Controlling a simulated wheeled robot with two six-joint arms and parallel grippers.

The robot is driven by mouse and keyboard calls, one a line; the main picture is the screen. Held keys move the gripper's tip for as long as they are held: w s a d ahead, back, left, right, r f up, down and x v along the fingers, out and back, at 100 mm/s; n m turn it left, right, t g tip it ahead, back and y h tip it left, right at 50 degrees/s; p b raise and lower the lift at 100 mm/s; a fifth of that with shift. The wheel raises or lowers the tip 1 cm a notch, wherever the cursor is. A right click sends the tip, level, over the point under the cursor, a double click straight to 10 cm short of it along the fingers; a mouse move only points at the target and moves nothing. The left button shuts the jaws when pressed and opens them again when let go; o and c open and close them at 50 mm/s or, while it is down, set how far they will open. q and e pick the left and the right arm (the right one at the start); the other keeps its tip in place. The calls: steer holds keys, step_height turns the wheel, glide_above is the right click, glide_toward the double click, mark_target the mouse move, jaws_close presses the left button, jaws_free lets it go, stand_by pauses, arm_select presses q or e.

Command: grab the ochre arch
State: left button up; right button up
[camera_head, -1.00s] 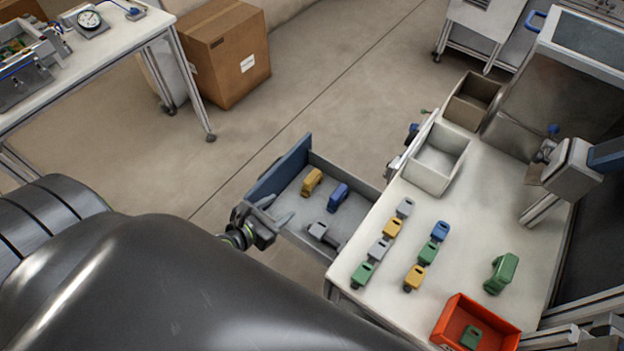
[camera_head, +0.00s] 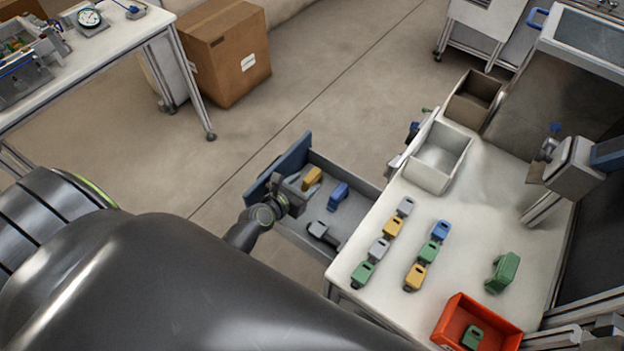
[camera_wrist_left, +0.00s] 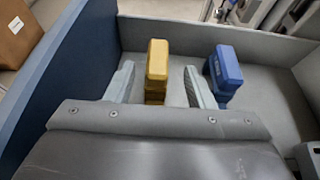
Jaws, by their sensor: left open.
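An ochre arch (camera_head: 313,178) stands in the open drawer (camera_head: 350,238), near its blue front panel. In the left wrist view the ochre arch (camera_wrist_left: 157,58) shows upright between the two fingers of my left gripper (camera_wrist_left: 158,72), with a gap on each side. My left gripper (camera_head: 297,186) is open, low in the drawer beside the arch; its fingers are hard to make out in the head view. The lower part of the arch is partly hidden behind the gripper body in the left wrist view. My right gripper is not in view.
A blue piece (camera_head: 338,196) stands close to the right of the arch, and a grey piece (camera_head: 321,232) lies nearer. The white table (camera_head: 480,215) holds several coloured pieces, a red bin (camera_head: 450,325) and a pale bin (camera_head: 436,160). The drawer's blue panel (camera_wrist_left: 70,60) is close on the left.

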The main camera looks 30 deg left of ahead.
mark_target(311, 176)
arm_select(q)
steer(key=x, duration=0.5)
steer(key=shift+w+a+r+b, duration=0.1)
steer(key=shift+w+r+b, duration=0.1)
steer(key=shift+r+b, duration=0.15)
steer(key=shift+s, duration=0.1)
steer(key=shift+c, duration=1.2)
steer(key=c, duration=0.8)
